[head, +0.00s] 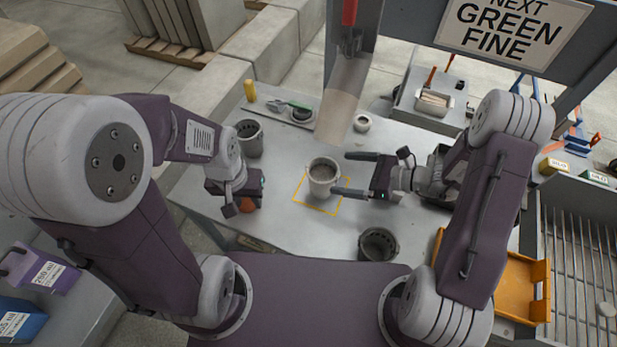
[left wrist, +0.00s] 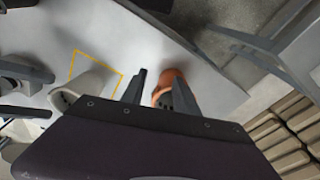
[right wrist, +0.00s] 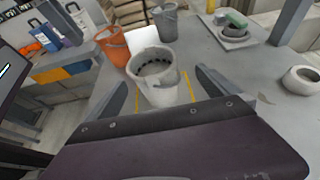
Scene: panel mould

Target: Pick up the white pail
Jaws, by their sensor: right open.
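The white pail (head: 322,178) stands upright on the grey table, inside a yellow outlined square. It also shows in the right wrist view (right wrist: 156,78) and partly in the left wrist view (left wrist: 84,90). My right gripper (head: 356,175) is open and empty, just right of the pail, its fingers pointing at it. In the right wrist view the pail stands ahead between the fingertips. My left gripper (head: 240,203) is left of the pail, beside an orange pail (right wrist: 114,46). Its fingers are apart in the left wrist view (left wrist: 157,80), with the orange pail partly behind one finger.
Dark grey pails stand at the back left (head: 249,138) and front right (head: 378,244). A small white bowl (head: 362,123) and a tray (head: 285,108) lie behind the white pail. A grey hanging chute (head: 345,95) comes down behind it. An orange tray (head: 520,285) is at right.

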